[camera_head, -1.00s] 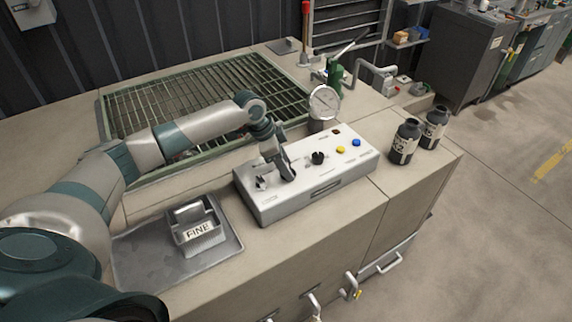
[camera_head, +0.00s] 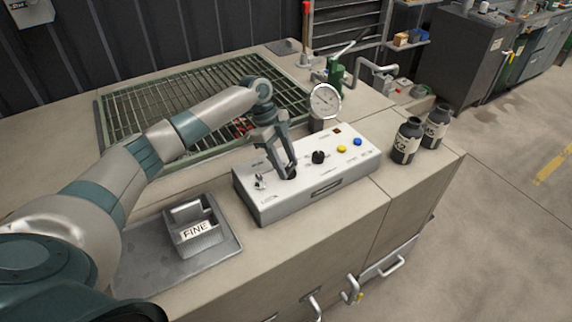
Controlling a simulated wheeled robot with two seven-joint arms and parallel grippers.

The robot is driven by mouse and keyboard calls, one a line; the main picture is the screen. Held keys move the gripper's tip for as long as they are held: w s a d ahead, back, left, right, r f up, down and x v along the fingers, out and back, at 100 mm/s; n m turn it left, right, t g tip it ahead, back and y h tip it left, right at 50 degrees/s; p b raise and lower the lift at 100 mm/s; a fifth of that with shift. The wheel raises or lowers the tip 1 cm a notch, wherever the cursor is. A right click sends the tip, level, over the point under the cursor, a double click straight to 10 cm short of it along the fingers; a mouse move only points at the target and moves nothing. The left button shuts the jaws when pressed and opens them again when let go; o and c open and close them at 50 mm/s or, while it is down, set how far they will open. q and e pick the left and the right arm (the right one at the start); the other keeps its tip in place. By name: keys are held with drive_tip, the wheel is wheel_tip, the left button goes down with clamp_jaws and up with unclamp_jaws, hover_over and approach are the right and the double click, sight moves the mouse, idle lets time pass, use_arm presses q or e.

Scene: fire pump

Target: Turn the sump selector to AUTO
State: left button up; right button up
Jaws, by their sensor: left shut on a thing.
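The white control box (camera_head: 330,187) stands on the bench top. A black selector knob (camera_head: 318,157) stands uncovered near its middle, with a small metal switch (camera_head: 260,181) at its left end. My left gripper (camera_head: 289,173) points down onto the panel between these two. Its fingers are shut on a small dark knob, mostly hidden by the fingertips. The panel lettering is too small to read, so I cannot tell the knob's setting. My right gripper is not in view.
A yellow button (camera_head: 341,149) and a blue button (camera_head: 357,142) sit at the panel's right. A gauge (camera_head: 325,101) rises behind the box. Two dark bottles (camera_head: 406,141) stand to the right. A tray (camera_head: 222,244) with a FINE-labelled block (camera_head: 194,228) lies front left.

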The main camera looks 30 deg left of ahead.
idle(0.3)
use_arm(q)
drive_tip(key=o, duration=1)
drive_tip(key=shift+o, duration=0.2)
drive_tip(key=shift+r, duration=0.1)
drive_tip(key=shift+a+r+b, duration=0.3)
drive_tip(key=shift+a+r, duration=0.05)
drive_tip(key=shift+r, duration=0.15)
drive_tip(key=b+v, duration=0.4)
drive_tip(key=v, duration=1.2)
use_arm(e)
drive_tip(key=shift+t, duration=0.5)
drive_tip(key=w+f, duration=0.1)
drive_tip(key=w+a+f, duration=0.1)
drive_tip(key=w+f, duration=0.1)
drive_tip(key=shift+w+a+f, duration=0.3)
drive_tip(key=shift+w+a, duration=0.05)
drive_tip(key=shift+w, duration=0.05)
use_arm(q)
drive_tip(key=shift+w+d+r, duration=0.1)
drive_tip(key=shift+d, duration=0.05)
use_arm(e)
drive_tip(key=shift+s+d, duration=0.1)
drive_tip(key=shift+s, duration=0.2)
